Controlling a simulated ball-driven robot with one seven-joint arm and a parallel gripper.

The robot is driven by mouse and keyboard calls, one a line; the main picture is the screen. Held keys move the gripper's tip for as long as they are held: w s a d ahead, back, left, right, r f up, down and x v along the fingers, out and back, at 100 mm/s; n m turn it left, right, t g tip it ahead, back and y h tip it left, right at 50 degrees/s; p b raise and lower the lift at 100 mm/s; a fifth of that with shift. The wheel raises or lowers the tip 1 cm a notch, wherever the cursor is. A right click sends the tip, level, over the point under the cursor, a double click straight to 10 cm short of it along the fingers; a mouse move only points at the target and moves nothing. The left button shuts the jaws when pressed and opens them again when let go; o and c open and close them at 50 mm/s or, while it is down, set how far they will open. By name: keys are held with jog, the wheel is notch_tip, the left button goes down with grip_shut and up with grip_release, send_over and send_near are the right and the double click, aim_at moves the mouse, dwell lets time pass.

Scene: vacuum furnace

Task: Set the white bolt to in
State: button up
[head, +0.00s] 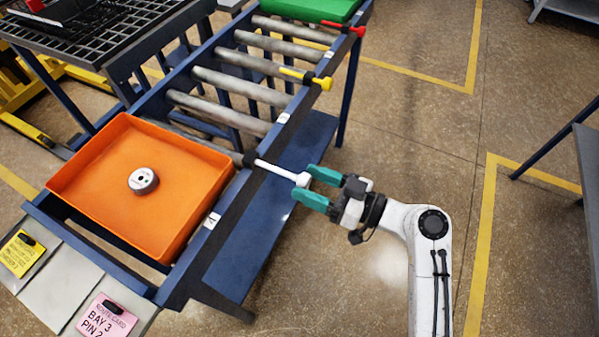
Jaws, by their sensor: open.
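The white bolt (281,172) sticks out to the right from a dark mount on the blue side rail of the roller conveyor, beside the orange tray. Its wider end (302,180) lies between the green fingers of my gripper (312,187). My gripper is open, with one finger above and one below the bolt end in the picture. I cannot tell whether either finger touches it.
A yellow bolt (303,76) and a red bolt (342,28) sit farther along the same rail (262,150). The orange tray (200,150) holds a round grey part (143,180). Two cards, yellow (20,254) and pink (105,318), lie at the conveyor's near end.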

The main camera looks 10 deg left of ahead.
aim_at(276, 170)
jog(key=shift+x, duration=1.6)
jog(key=shift+s, duration=0.1)
grip_shut()
